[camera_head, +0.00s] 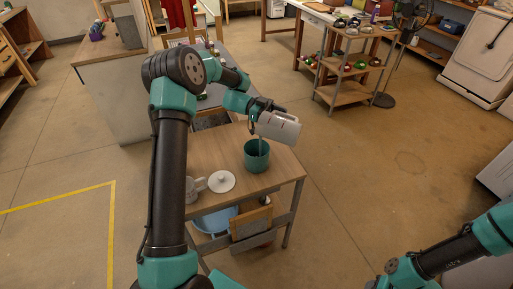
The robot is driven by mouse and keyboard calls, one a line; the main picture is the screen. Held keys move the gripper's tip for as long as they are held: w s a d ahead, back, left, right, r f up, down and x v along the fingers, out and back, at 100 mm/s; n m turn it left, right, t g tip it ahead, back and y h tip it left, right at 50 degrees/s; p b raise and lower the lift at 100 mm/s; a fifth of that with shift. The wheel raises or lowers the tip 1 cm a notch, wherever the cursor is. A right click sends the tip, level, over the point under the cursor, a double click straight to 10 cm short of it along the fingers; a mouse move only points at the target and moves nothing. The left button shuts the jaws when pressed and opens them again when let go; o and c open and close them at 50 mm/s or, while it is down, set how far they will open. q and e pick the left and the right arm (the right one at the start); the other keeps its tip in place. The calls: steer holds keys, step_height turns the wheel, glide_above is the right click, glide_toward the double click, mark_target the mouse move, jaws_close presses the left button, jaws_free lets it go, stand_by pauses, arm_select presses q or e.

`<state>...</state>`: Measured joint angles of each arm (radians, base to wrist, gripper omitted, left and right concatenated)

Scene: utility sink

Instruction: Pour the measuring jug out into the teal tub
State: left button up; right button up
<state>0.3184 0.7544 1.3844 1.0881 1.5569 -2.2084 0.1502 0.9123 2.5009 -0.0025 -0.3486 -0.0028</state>
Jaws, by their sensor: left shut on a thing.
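The measuring jug (280,128) is a pale, whitish vessel with dark markings. It is tipped over, nearly on its side, above the teal tub (257,163). My left gripper (260,111) is shut on the jug at its upper left and holds it in the air. A thin pale streak runs down from the jug's left end into the tub's mouth. The tub stands upright near the right side of the small wooden table. Its inside is mostly dark.
On the wooden table (280,178), a white round lid-like thing (222,181) and a clear cup (194,187) sit left of the tub. A blue basin (214,220) is below. A shelf rack (345,75) stands behind, with open floor between.

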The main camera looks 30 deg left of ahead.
arm_select(q)
steer(key=shift+a+r+h, duration=0.3)
steer(key=shift+r+h, duration=0.4)
steer(key=shift+r, duration=0.2)
steer(key=shift+f, duration=0.1)
steer(key=d+f+y, duration=0.2)
steer(key=f+y, duration=0.1)
steer(key=d+f+y, duration=0.1)
steer(key=y, duration=0.1)
steer(key=shift+w+f, duration=0.1)
steer(key=shift+f, duration=0.1)
steer(key=shift+f, duration=0.1)
stand_by(0.4)
